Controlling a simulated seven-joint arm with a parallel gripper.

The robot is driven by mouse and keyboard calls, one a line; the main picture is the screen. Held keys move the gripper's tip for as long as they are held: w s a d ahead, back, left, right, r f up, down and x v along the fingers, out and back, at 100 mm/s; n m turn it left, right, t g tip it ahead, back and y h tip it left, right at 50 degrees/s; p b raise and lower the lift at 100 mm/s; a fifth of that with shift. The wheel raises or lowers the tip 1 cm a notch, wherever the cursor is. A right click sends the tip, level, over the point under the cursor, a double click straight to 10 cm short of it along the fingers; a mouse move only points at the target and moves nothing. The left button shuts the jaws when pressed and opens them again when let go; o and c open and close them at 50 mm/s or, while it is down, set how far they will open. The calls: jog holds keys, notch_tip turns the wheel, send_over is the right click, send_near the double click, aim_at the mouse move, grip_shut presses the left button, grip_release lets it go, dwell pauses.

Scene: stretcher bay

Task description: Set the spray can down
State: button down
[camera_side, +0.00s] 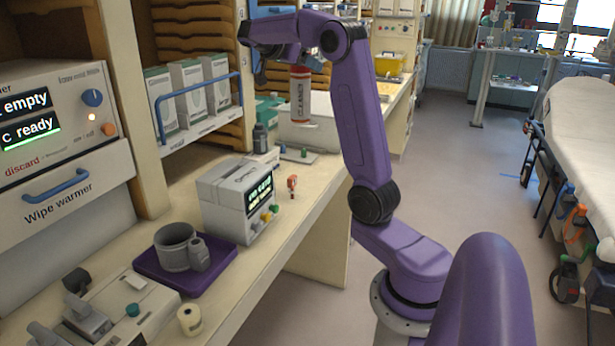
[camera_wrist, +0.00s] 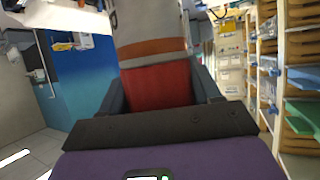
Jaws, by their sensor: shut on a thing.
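The spray can (camera_side: 300,98) is white with red-orange bands and printed lettering. In the side view it hangs about upright below my gripper (camera_side: 296,66), in the air above the far part of the counter. In the wrist view the can (camera_wrist: 148,40) rises from between the two fingers of my gripper (camera_wrist: 160,88), with its red end toward the palm and a grey and an orange band beyond. The gripper is shut on that red end. The can's far end is cut off in the wrist view.
The counter (camera_side: 275,250) holds a grey device with a lit display (camera_side: 240,200), a small red-and-white figure-like item (camera_side: 292,184), a dark bottle (camera_side: 261,138), and a purple tray (camera_side: 220,262) with a grey mug. A pale box (camera_side: 325,133) stands behind the can.

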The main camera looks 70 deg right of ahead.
jog(key=s+d+m+g+y, duration=0.1)
jog(key=s+d+m+g, duration=0.1)
jog(key=s, duration=0.4)
notch_tip(320, 180, down, 11)
jog(key=w+d+f, duration=0.9)
jog(key=d+f, duration=0.1)
jog(key=f, duration=0.2)
jog(key=shift+d+f, duration=0.25)
jog(key=shift+f, duration=0.15)
dwell(0.6)
jog(key=shift+w+f, duration=0.1)
jog(key=shift+c, duration=1.1)
grip_release()
jog(key=shift+f, duration=0.1)
